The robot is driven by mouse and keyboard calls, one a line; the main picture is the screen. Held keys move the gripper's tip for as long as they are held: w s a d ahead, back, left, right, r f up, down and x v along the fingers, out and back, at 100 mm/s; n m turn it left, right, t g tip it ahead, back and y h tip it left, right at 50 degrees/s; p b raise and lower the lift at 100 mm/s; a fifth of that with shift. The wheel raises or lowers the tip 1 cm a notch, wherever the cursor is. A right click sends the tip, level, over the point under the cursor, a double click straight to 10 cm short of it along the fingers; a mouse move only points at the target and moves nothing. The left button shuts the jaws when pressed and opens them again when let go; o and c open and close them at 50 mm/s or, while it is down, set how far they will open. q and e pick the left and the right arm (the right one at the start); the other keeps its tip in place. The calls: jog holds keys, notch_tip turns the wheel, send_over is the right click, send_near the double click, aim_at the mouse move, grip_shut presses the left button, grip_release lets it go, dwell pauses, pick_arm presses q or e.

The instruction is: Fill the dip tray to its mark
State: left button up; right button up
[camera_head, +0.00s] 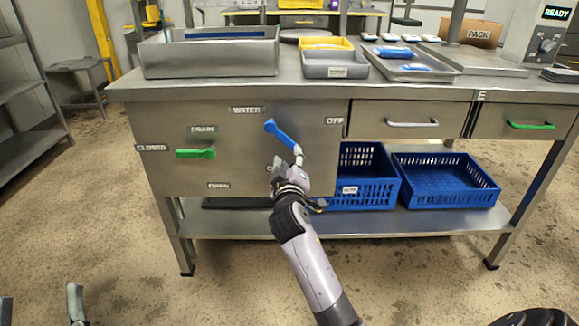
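A steel basin (208,62) stands on the left of the bench top, with a blue stripe (225,35) on its inner back wall; it looks like the dip tray. No water level can be made out inside. On the panel below, a blue lever (282,133) under the WATER label slants down to the right. A green lever (196,153) by the DRAIN label lies level. My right gripper (298,156) is at the lower end of the blue lever, at or very near it; its finger gap is not clear. Grey tips of my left gripper (75,300) seem to show at bottom left.
A small grey labelled tray (335,72) and a yellow tray (326,43) stand right of the basin. A steel tray (428,75) holds blue packs. Drawers have a grey handle (412,124) and a green handle (531,126). Blue crates (445,190) sit on the lower shelf. The near floor is clear.

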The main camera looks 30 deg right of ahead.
jog(key=shift+v, duration=1.6)
jog(key=shift+w, duration=0.1)
dwell(5.4)
